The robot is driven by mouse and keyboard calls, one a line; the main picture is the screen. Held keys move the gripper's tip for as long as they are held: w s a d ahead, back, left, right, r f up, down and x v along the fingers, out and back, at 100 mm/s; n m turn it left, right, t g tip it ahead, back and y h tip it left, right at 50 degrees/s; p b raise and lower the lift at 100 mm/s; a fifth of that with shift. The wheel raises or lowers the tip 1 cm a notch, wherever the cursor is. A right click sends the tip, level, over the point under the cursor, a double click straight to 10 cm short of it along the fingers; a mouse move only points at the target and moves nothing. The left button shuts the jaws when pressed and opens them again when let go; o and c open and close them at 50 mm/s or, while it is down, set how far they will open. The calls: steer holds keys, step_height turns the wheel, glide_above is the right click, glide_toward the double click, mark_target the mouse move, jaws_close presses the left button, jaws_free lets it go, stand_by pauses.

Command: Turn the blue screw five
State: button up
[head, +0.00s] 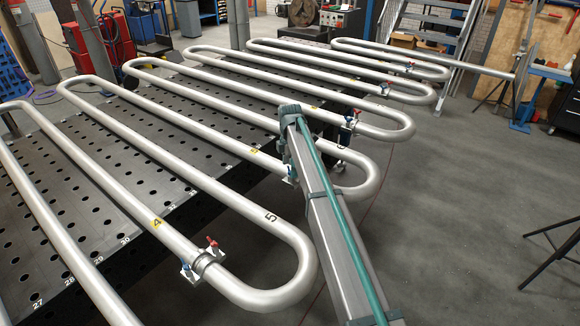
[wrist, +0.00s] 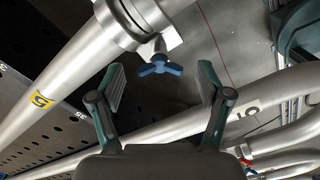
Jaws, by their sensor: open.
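The blue screw (wrist: 157,66) is a small winged knob on a short stem under a metal pipe clamp (wrist: 150,22). A yellow label (wrist: 42,101), apparently 5, is on the same silver pipe (wrist: 75,72). My gripper (wrist: 160,80) is open. In the wrist view the screw shows in the gap between its fingertips, near their far ends; I see no contact. In the head view a yellow label (head: 253,151) is beside my arm, with a bit of blue (head: 292,171) at a partly covered clamp. My fingers cannot be made out clearly there.
A second silver pipe (wrist: 180,128) runs behind my fingers, and a red screw (wrist: 246,162) is at lower right. Serpentine pipes lie over a perforated table (head: 90,200). Open floor (head: 450,220) lies right.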

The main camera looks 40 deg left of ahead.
steer(key=c, duration=1.2)
steer(key=shift+o, duration=0.2)
